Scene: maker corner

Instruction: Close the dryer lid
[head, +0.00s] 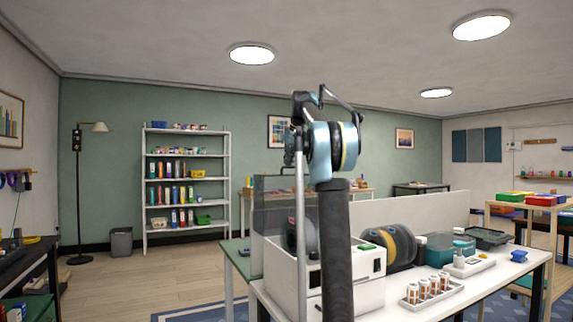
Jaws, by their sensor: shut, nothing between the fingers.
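The dryer is a white box (370,290) with a small dark display on its front, standing on the near end of the white table. Its clear, smoky lid (272,208) stands raised above the left part of the box, so the dryer is open. A dark spool (302,234) shows behind my arm in the dryer. My dark arm rises in front of the dryer and hides part of it and of the lid. My gripper (290,147) is small and partly hidden at the arm's upper left, shut and empty, above the lid and apart from it in the picture.
Right of the dryer are dark and yellow spools (398,246), a teal box (450,250), a white scale (468,265) and a rack of small orange vials (430,291). A low white panel (425,212) stands behind.

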